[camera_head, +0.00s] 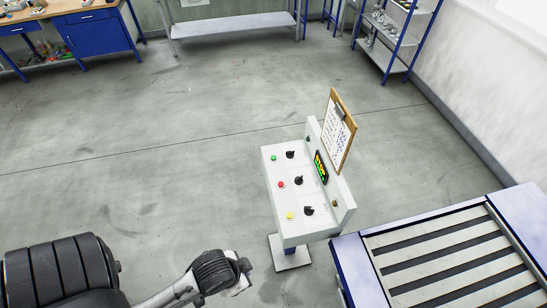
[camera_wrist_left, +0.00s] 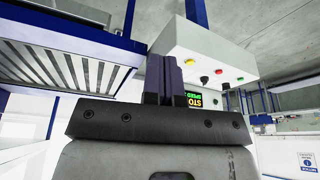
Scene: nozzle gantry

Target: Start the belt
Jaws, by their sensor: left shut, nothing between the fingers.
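The white control panel (camera_head: 297,218) stands on a short pedestal in the head view. My left gripper (camera_wrist_left: 171,62) is shut and empty, apart from the buttons. In the head view my left arm ends below and left of the panel. My right gripper is out of view.
The belt conveyor (camera_head: 375,274) with dark and light stripes stands right of the panel. A clipboard (camera_head: 340,132) rises behind the panel. Open floor (camera_head: 170,170) lies to the left. A blue workbench (camera_head: 92,35) and shelves (camera_head: 392,45) are at the back.

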